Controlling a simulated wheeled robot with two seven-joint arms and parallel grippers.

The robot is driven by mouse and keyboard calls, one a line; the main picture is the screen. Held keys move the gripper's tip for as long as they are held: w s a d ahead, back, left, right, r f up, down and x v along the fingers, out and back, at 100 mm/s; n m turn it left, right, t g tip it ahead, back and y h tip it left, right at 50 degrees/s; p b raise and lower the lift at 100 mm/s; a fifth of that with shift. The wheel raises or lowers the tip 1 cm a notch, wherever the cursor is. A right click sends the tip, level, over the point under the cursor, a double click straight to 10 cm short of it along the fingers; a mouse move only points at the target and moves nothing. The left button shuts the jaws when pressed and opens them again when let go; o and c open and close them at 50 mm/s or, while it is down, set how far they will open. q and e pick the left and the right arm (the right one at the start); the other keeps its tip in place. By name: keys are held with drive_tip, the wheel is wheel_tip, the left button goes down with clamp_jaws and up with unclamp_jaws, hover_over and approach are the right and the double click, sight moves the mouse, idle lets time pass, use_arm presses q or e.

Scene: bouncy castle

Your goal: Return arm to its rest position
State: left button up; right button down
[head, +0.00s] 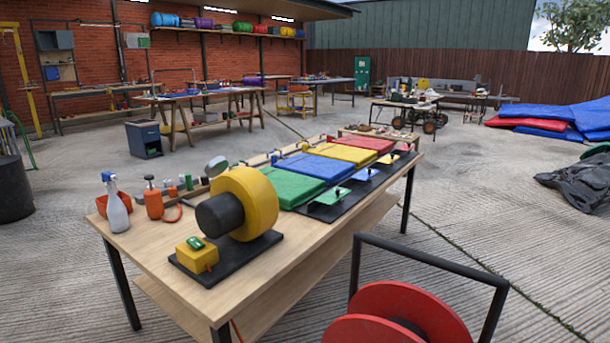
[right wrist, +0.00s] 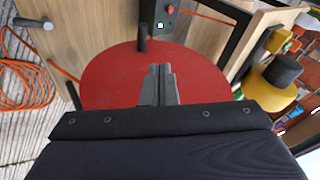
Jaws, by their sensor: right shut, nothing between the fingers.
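My right gripper (right wrist: 160,72) shows in the middle of the right wrist view. Its two fingers are together, with nothing held between them. Behind the fingers is the flat face of a red disc (right wrist: 108,78); I cannot tell the gap between them. In the head view a red reel (head: 412,302) stands at the bottom right, under a black bar frame (head: 430,259). Neither of my grippers shows in the head view, and my left gripper is in no view.
A wooden workbench (head: 150,255) holds a yellow blower (head: 258,203), a spray bottle (head: 117,208) and coloured folded pads. In the right wrist view an orange cable (right wrist: 25,90) is coiled at left, and a control box (right wrist: 160,18) is at top. Concrete floor (head: 480,215) is open right of the bench.

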drive_tip(key=s+d+n+h, duration=0.1)
drive_tip(key=s+d+n, duration=0.35)
drive_tip(key=s, duration=0.45)
wheel_tip(320, 180, up, 30)
drive_tip(key=p, duration=2.9)
drive_tip(key=shift+w+f+m+g+p, duration=0.25)
drive_tip(key=shift+m+g+p, duration=0.15)
drive_tip(key=shift+m, duration=0.05)
